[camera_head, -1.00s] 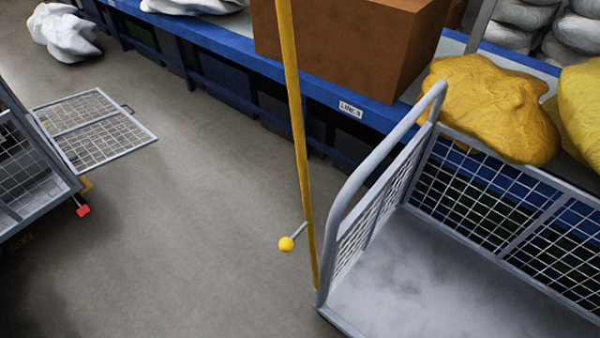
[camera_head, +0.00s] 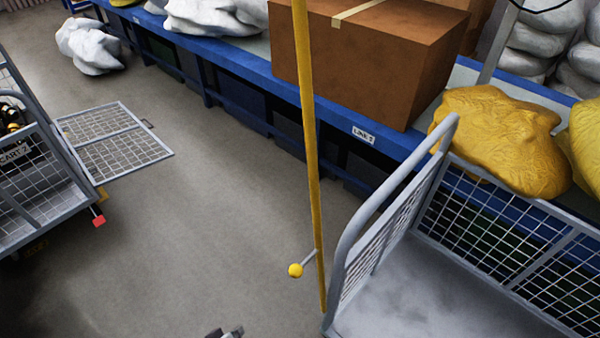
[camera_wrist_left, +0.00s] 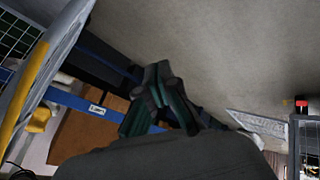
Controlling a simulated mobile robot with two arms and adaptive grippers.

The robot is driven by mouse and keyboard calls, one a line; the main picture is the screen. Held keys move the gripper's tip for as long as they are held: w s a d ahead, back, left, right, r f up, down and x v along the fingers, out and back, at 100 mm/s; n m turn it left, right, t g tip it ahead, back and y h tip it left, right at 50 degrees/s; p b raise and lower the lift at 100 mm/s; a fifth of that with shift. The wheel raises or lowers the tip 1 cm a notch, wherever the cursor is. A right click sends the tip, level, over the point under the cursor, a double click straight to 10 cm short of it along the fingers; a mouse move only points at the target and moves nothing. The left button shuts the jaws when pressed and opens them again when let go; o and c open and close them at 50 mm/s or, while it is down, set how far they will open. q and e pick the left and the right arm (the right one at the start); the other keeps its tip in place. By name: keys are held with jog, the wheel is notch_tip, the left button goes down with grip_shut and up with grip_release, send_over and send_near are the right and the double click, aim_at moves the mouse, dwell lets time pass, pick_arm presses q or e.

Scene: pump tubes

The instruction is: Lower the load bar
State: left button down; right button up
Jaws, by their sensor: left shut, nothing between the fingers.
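The load bar appears to be the long yellow bar (camera_head: 307,130), standing nearly upright at the near left corner of the grey mesh cart (camera_head: 345,235). A short grey lever with a yellow ball knob (camera_head: 295,270) sticks out to the left near its lower end. In the left wrist view a yellow length, probably the bar (camera_wrist_left: 24,92), runs along the left beside the cart rail. My left gripper (camera_wrist_left: 158,78) is shut and empty, apart from the bar. Only a small grey tip of it, probably, shows at the bottom of the head view (camera_head: 226,333). My right gripper is out of view.
A blue bench (camera_head: 240,70) with a brown box (camera_head: 365,65) and yellow sacks (camera_head: 500,135) runs behind the cart. Another mesh cart (camera_head: 45,185) with its flap (camera_head: 115,143) lowered stands at left. The floor between the carts is clear.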

pick_arm(q)
jog(key=w+d+r+n+t+h+p, duration=0.1)
jog(key=w+r+n+t, duration=0.1)
jog(key=w+r, duration=0.35)
jog(key=w+d+r+n+t+h+p, duration=0.1)
jog(key=w+d+r, duration=0.1)
jog(key=r, duration=0.7)
jog(key=d+r+n+t+h+p, duration=0.1)
jog(key=d+r+n+t+h, duration=0.1)
jog(key=r, duration=1.5)
jog(key=d+r+n+t+h+p, duration=0.1)
jog(key=d+r+n+t+h, duration=0.1)
jog(key=r, duration=1.5)
jog(key=shift+w+d+n+t+h, duration=0.3)
jog(key=shift+w+d+n+h, duration=0.25)
jog(key=shift+d, duration=0.35)
jog(key=p+x, duration=0.3)
jog(key=x, duration=0.7)
jog(key=shift+m, duration=0.25)
jog(key=s+d, duration=0.1)
jog(key=s+d+p, duration=0.1)
jog(key=s, duration=0.1)
jog(key=shift+s+d+r+p, duration=0.1)
jog(key=shift+d+r+p, duration=0.1)
jog(key=shift+d+p, duration=0.1)
